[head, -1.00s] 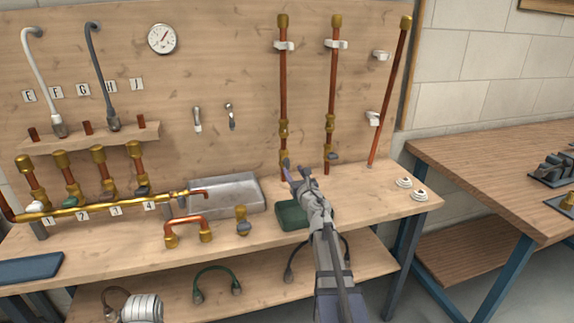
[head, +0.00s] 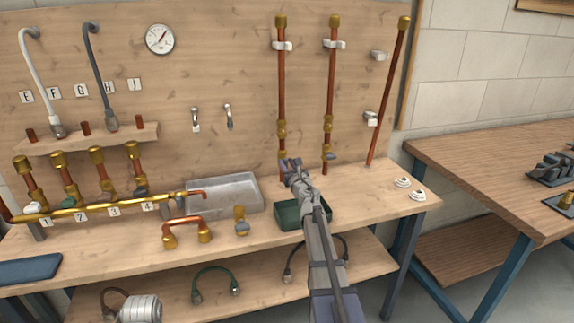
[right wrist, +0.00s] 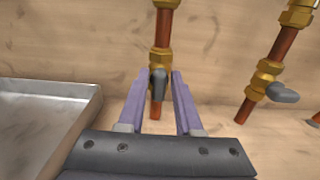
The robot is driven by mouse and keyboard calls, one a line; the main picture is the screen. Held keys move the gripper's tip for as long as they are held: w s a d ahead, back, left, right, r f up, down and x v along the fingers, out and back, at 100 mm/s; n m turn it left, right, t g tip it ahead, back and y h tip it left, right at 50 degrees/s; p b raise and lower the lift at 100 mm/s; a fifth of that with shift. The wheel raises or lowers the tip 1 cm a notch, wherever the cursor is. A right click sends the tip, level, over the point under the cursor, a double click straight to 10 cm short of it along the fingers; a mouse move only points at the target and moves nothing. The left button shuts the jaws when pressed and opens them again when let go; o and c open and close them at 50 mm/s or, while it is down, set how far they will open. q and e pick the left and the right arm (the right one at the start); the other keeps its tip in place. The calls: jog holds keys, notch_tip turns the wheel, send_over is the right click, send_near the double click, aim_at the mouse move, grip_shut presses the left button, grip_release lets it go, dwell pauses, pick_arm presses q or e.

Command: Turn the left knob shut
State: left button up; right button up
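The left knob (right wrist: 157,84) is a small grey handle on the brass valve of the left upright copper pipe (head: 282,90). In the right wrist view it points down along the pipe. My right gripper (head: 290,161) is open at this valve; in the right wrist view its two purple fingers (right wrist: 158,90) stand on either side of the knob, with gaps visible. In the head view the gripper hides the knob. The right knob (right wrist: 283,92) on the neighbouring pipe (head: 332,90) points sideways to the right. My left gripper is out of view.
A grey metal tray (head: 225,195) stands left of the valve, and a green box (head: 288,216) sits below my right arm. A slanted copper pipe (head: 388,90) is at the right. White discs (head: 417,195) lie on the bench's right end.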

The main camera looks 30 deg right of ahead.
grip_shut()
jog(key=shift+d+m, duration=0.1)
jog(key=shift+m, duration=0.2)
jog(key=shift+d+f+m+b, duration=0.15)
jog(key=shift+d+m, duration=0.05)
jog(key=shift+m, duration=2.65)
jog(key=shift+d+f+m+b, duration=0.1)
jog(key=shift+d+m+b, duration=0.1)
jog(key=shift+m, duration=2.6)
jog(key=shift+d+f+m+b, duration=0.15)
jog(key=shift+m, duration=2.7)
jog(key=shift+w+m, duration=0.1)
jog(key=shift+m, duration=0.2)
